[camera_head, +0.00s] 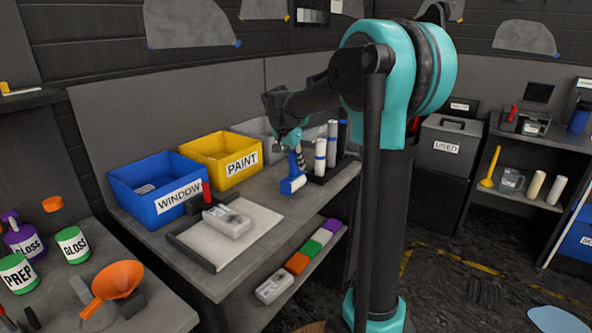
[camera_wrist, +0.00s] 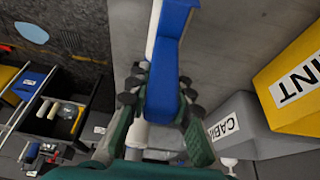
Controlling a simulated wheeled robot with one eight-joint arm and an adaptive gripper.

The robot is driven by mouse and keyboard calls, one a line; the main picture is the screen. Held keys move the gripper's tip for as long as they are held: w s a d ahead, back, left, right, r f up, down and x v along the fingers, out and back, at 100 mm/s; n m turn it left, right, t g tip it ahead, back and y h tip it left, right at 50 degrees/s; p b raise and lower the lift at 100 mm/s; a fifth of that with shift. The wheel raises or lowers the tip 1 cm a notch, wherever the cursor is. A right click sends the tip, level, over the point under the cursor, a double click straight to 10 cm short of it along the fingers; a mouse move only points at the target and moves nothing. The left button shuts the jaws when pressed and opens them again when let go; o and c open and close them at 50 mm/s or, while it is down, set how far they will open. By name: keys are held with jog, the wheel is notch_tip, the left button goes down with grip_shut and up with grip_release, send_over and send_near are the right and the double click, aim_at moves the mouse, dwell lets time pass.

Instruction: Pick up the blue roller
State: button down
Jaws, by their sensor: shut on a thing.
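The blue roller (camera_head: 292,183) has a blue handle and a white roller part. In the head view it hangs upright below my gripper (camera_head: 291,141), at or just above the grey workbench (camera_head: 318,197); I cannot tell whether it touches. In the wrist view the blue roller (camera_wrist: 166,70) lies between the dark fingers of my gripper (camera_wrist: 162,88), which is shut on its handle. The roller's white part shows only as a strip at the top of that view.
A yellow PAINT bin (camera_head: 221,160) and a blue WINDOW bin (camera_head: 157,187) stand to the left. White rolls (camera_head: 320,157) stand close on the right. A grey tray (camera_head: 225,240) with a pale block lies in front.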

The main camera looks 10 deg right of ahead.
notch_tip(320, 180, up, 17)
dwell(0.4)
jog(key=c, duration=1.9)
grip_release()
grip_shut()
